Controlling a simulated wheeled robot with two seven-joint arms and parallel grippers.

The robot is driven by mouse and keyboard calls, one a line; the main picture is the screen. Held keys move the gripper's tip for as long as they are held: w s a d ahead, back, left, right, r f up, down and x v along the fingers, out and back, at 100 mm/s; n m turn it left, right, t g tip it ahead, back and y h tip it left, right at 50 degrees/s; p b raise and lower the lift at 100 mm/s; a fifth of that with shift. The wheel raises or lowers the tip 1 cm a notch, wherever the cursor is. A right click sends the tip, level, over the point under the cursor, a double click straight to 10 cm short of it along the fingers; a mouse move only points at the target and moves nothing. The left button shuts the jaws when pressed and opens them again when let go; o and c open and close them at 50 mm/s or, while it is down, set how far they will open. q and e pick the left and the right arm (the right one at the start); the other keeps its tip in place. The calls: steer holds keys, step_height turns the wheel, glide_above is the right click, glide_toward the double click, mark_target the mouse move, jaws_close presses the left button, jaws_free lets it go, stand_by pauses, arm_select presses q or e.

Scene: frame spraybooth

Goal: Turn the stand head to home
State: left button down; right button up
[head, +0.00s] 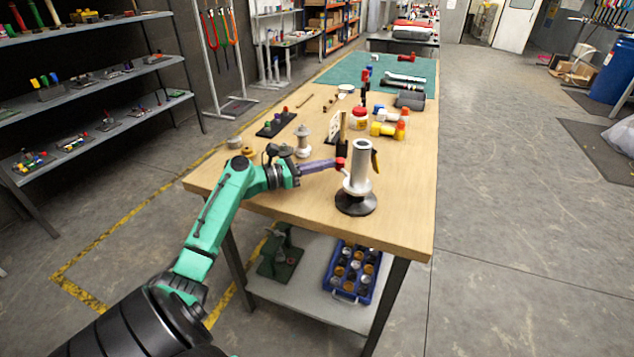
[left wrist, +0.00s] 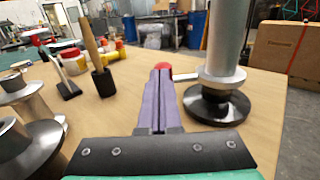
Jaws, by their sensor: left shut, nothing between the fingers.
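The stand (head: 361,165) is an upright grey metal tube on a round black base (head: 355,203) near the table's front edge. It also shows at the right of the left wrist view (left wrist: 224,45). A short lever sticks out from its collar and ends in a red knob (left wrist: 163,67). My left gripper (head: 334,164) has long purple fingers (left wrist: 160,100), shut and empty. Their tips are at the red knob and partly cover it; I cannot tell whether they touch. My right gripper is not in view.
A grey flanged post (head: 302,141) stands left of the stand. A wooden upright piece (left wrist: 92,45) in a black holder stands behind it. The tabletop right of the stand (head: 410,200) is clear.

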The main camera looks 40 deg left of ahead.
arm_select(q)
steer(key=shift+w+d+r+p, duration=0.1)
steer(key=shift+w+p, duration=0.1)
steer(key=shift+w, duration=0.2)
steer(key=shift+w+r+p, duration=0.1)
steer(key=shift+w+p, duration=0.05)
steer(key=shift+w, duration=0.25)
steer(key=shift+a+p+x, duration=0.25)
steer(key=shift+p+x, duration=0.3)
steer(key=shift+x, duration=0.65)
steer(key=shift+p+x, duration=0.4)
steer(key=shift+x, duration=0.85)
steer(key=shift+p+x, duration=0.3)
steer(key=shift+x, duration=0.7)
steer(key=shift+d+f, duration=0.2)
steer(key=shift+s, duration=0.1)
